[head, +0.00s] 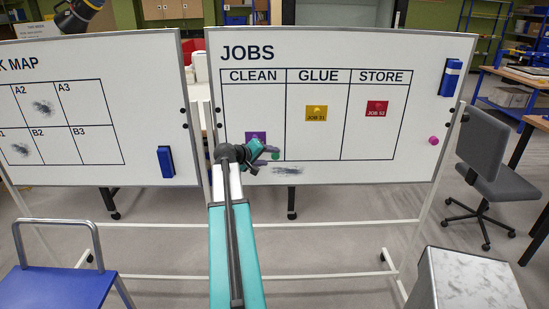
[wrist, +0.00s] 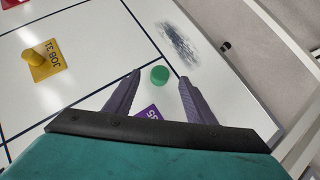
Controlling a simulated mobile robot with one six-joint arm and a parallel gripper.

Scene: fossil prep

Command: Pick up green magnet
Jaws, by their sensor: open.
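The green magnet (wrist: 159,75) is a small round disc on the white jobs board, near the lower line of the CLEAN column. In the wrist view it lies just beyond and between the fingertips of my gripper (wrist: 160,78), which is open and empty. In the head view the green magnet (head: 276,155) shows just right of my gripper (head: 266,152), in front of the jobs board (head: 450,115). A purple job card (wrist: 150,112) lies between the fingers in the wrist view, partly hidden by my gripper.
A yellow card (head: 316,113) and a red card (head: 376,108) hang in GLUE and STORE. A pink magnet (head: 433,140) and a blue eraser (head: 450,78) are at the board's right. A dark smudge (wrist: 180,43) lies near the green magnet. A grey chair (head: 485,160) stands right.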

